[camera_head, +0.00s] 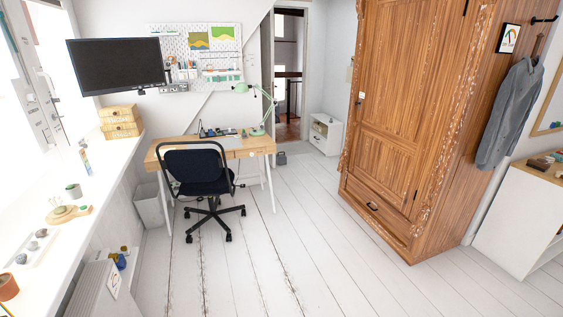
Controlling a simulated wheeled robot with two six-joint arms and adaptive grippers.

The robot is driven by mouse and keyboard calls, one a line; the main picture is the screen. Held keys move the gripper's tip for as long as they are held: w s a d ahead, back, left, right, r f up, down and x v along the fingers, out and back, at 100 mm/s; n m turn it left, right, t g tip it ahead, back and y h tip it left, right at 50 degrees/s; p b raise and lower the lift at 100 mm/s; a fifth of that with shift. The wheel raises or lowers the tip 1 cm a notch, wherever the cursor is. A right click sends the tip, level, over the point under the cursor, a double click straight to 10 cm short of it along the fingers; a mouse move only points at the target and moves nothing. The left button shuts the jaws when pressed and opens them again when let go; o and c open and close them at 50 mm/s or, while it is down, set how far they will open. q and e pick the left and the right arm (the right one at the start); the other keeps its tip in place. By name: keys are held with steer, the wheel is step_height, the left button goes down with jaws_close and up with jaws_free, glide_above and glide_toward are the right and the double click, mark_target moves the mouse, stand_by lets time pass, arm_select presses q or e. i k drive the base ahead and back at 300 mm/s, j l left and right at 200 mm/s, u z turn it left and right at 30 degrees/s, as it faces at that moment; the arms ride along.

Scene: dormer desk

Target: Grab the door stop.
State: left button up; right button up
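A small dark grey block-like object (281,158) sits on the floor by the doorway, just right of the desk's right legs. It may be the door stop, but it is too small and far away to be sure. No other thing in view clearly looks like a door stop. Neither of my grippers is in view.
A dark office chair (204,172) stands at the wooden desk (250,146). A large wooden wardrobe (400,110) stands on the right, and a white cabinet (325,134) beyond the doorway's right side. A bin (149,207) is left. The plank floor (290,230) in the middle is clear.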

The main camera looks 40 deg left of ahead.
mark_target(280, 160)
steer(key=i+u, duration=0.15)
steer(key=u, duration=0.2)
steer(key=i+u, duration=0.1)
steer(key=i, duration=0.45)
steer(key=i+u, duration=0.15)
steer(key=i, duration=0.45)
steer(key=i+u, duration=0.1)
steer(key=i, duration=0.45)
steer(key=i+l+u, duration=0.1)
steer(key=i, duration=0.45)
steer(key=i+l+u, duration=0.15)
steer(key=i, duration=0.45)
steer(key=i+l+u, duration=0.1)
steer(key=i, duration=0.45)
steer(key=i+u, duration=0.1)
steer(key=i, duration=1.55)
steer(key=i+u, duration=0.1)
steer(key=i, duration=1.55)
